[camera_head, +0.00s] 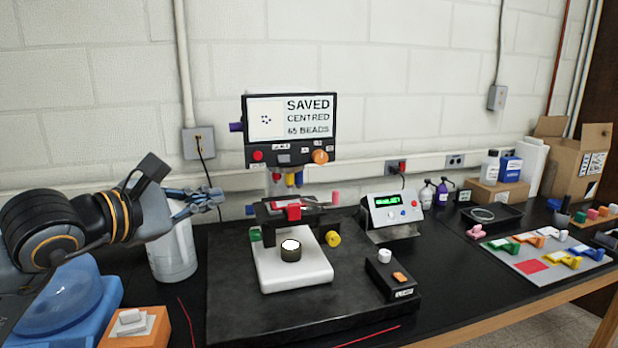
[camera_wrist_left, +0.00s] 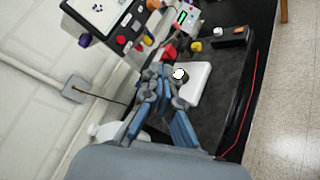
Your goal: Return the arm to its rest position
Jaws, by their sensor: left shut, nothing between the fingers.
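My left arm comes in from the left in the head view, and its gripper (camera_head: 218,197) is shut and empty. It hangs above the bench, left of the microscope-like device (camera_head: 292,262) and in front of the wall. The device's screen (camera_head: 290,128) reads "SAVED CENTRED 65 BEADS". In the left wrist view the blue-grey fingers (camera_wrist_left: 163,72) point towards the device, whose white base (camera_wrist_left: 195,88) shows just beyond them. The gripper appears apart from the device. My right gripper is not in view.
A white cylindrical container (camera_head: 172,252) stands behind my left forearm. A blue round-topped machine (camera_head: 65,300) and an orange block (camera_head: 135,328) are at lower left. A control box (camera_head: 392,212), a small black box (camera_head: 391,275) and a tray of coloured clips (camera_head: 535,268) lie to the right.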

